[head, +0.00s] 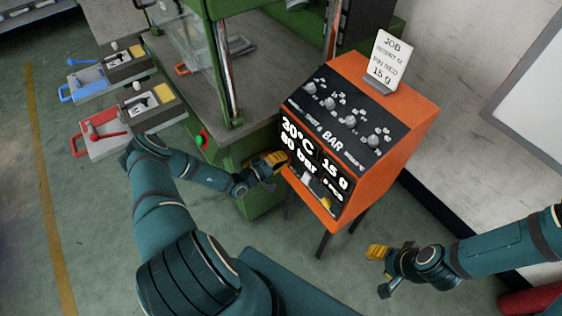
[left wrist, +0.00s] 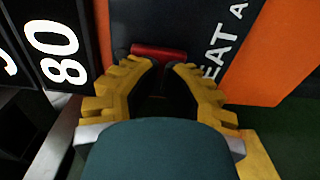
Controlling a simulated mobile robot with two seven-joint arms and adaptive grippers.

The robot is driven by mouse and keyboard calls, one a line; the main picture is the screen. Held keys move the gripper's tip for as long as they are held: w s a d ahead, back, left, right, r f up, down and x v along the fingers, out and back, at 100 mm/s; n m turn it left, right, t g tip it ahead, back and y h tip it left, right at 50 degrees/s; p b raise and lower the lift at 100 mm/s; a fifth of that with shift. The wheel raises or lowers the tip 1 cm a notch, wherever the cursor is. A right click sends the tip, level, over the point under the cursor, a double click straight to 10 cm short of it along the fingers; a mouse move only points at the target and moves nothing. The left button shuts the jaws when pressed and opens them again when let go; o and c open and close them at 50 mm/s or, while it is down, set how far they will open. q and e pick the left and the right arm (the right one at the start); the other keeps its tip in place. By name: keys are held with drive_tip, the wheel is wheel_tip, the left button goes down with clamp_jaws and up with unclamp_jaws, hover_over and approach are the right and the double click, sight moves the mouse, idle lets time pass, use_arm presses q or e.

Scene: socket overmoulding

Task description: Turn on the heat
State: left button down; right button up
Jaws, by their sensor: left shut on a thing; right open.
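An orange machine (head: 385,165) stands on legs at centre right, its black front lit with "30°C", "80 bar" and "15 g". My left gripper (head: 272,161) is at the lower left of this front. In the left wrist view its yellow fingers (left wrist: 168,68) are shut on a red switch (left wrist: 158,52) on a black panel, beside a label (left wrist: 222,42) reading "EAT A". The "80" display (left wrist: 58,52) is left of it. The gripped part of the switch is hidden by the fingertips. My right gripper (head: 379,270) is open and empty, low in front of the machine.
A job card (head: 387,60) stands on the machine above a row of knobs (head: 345,120). A green press (head: 240,130) with a guard is behind left. Trays with a blue handle (head: 85,88) and a red handle (head: 95,137) are far left. A wall is close on the right.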

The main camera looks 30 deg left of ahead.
use_arm(q)
drive_tip(key=shift+w+d+t+h+b, duration=0.1)
drive_tip(key=shift+w+t+h+b, duration=0.15)
drive_tip(key=shift+t+h+b, duration=0.4)
use_arm(e)
drive_tip(key=shift+w+f, duration=0.1)
drive_tip(key=shift+f, duration=0.85)
